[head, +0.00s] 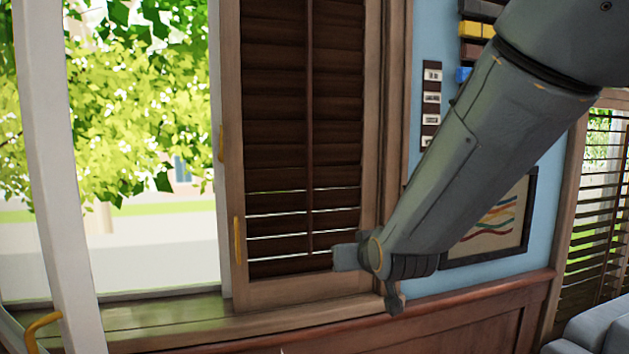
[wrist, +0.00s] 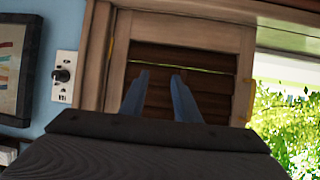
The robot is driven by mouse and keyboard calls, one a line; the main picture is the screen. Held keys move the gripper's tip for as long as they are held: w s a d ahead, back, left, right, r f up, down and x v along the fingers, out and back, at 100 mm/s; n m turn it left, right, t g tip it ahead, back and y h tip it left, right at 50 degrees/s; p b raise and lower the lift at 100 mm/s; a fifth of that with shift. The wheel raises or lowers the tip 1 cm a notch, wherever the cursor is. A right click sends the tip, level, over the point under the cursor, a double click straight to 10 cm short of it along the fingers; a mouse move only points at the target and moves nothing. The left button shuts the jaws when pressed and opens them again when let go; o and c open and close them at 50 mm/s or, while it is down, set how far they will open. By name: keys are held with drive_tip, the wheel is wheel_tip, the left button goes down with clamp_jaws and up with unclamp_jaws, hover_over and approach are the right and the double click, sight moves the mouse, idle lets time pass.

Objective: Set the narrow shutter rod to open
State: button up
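The narrow shutter rod (head: 309,130) is a thin dark vertical bar down the middle of the brown louvred shutter (head: 270,120) in the head view. The slats lie mostly flat, with thin bright gaps between several lower ones. My gripper (head: 340,257) is at the shutter's lower right, just right of the rod's lower end. In the wrist view my gripper (wrist: 161,76) has two blue-grey fingers spread apart, with nothing seen held between them. They point at the shutter slats (wrist: 185,58). I cannot make out the rod in the wrist view, nor whether a finger touches the shutter.
A wooden sill (head: 190,322) runs below the shutter. The window opening (head: 150,240) is at its left. A framed picture (head: 505,225) and a switch strip (head: 431,105) are on the blue wall at right. A wall dial plate (wrist: 65,77) shows in the wrist view.

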sight(310, 184)
drive_tip(key=w+a+r+n+t+y+p, duration=0.1)
drive_tip(key=w+a+r+t, duration=0.15)
drive_tip(key=r, duration=0.45)
drive_tip(key=w+a+r+t+y, duration=0.1)
drive_tip(key=a+r+t+y, duration=0.1)
drive_tip(key=a+r, duration=0.35)
drive_tip(key=shift+w+a+r+p, duration=0.1)
drive_tip(key=shift+w+r+p, duration=0.3)
drive_tip(key=shift+w, duration=0.75)
drive_tip(key=shift+w+a+r+p, duration=0.15)
drive_tip(key=shift+w+p, duration=0.45)
drive_tip(key=shift+w, duration=0.6)
drive_tip(key=shift+w+d+r+p, duration=0.1)
drive_tip(key=shift+w+r+p, duration=0.3)
drive_tip(key=shift+w, duration=0.75)
drive_tip(key=shift+f, duration=0.15)
clamp_jaws()
